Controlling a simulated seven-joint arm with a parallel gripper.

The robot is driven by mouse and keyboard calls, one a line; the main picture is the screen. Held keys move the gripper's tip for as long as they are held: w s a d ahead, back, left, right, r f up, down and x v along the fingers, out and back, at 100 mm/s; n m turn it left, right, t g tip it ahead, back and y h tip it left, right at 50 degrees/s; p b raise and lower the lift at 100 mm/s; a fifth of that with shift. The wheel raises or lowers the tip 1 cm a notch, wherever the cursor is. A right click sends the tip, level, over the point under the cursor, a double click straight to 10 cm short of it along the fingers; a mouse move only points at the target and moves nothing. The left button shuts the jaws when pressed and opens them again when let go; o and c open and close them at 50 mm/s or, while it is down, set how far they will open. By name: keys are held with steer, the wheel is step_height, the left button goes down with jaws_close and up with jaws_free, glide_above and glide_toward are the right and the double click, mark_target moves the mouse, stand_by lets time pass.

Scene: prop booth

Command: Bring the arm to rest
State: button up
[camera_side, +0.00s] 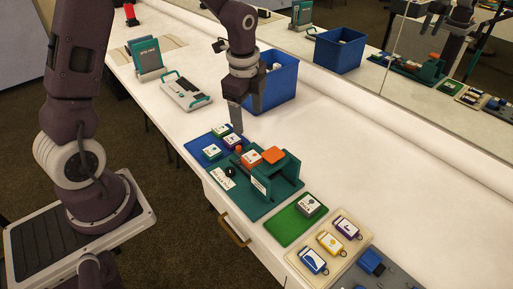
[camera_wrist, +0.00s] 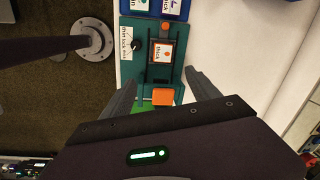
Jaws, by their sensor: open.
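My gripper (camera_side: 239,128) points down above the worktop, over the left end of the green fixture (camera_side: 289,181). In the wrist view its two fingers (camera_wrist: 161,84) are spread wide with nothing between them. An orange-and-white block (camera_side: 251,158) sits in the fixture, and it also shows in the wrist view (camera_wrist: 162,52). I cannot tell the exact height of the fingertips above the fixture.
A blue mat (camera_side: 199,149) with several labelled blocks adjoins the fixture. A green mat (camera_side: 287,226) and a beige tray (camera_side: 302,262) lie to the right. A blue bin (camera_side: 280,82) stands behind my gripper. A mirror lines the back. The worktop's right rear is clear.

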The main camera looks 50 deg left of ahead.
steer(key=s+d+r+n+t, duration=0.25)
steer(key=s+r+n, duration=0.25)
steer(key=s+r, duration=0.45)
steer(key=s+d+r+n+t, duration=0.1)
steer(key=s+d+r+n, duration=0.1)
steer(key=s+n, duration=0.2)
steer(key=s+d+r+n+t, duration=0.1)
steer(key=s+d+r+n, duration=0.2)
steer(key=s, duration=0.6)
steer(key=shift+r+n+h, duration=0.2)
steer(key=shift+n+h, duration=0.2)
steer(key=shift+n, duration=0.7)
